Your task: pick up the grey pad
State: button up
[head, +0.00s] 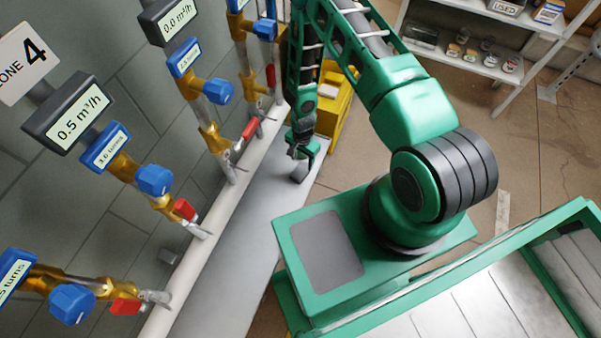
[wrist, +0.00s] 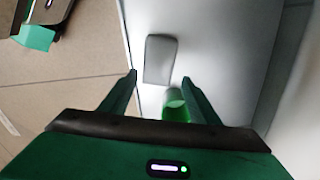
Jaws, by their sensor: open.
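The grey pad (wrist: 160,58) is a small flat rounded rectangle on the pale ledge in the wrist view. My gripper (wrist: 159,78) is open, with its two green fingers apart and the pad ahead of and between their tips. I see no finger touching it. In the head view my gripper (head: 299,152) hangs low over the far part of the grey ledge (head: 235,255). The pad is hard to tell apart from the gripper there.
A small green rounded thing (wrist: 177,106) shows between the fingers; I cannot tell what it is. Pipes with blue knobs (head: 154,179) and red-handled valves (head: 250,129) line the wall left. A yellow box (head: 341,105) stands behind the gripper. Shelves (head: 480,60) stand back right.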

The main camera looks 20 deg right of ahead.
aim_at(302, 169)
jog(key=shift+s+a+f, duration=0.1)
jog(key=shift+s+f, duration=0.1)
jog(key=shift+f, duration=1.45)
jog(key=shift+s+a+f, duration=0.1)
jog(key=shift+s+f, duration=0.05)
jog(key=shift+f, duration=1.5)
jog(key=c, duration=0.9)
jog(key=shift+r, duration=0.1)
notch_tip(302, 169, up, 10)
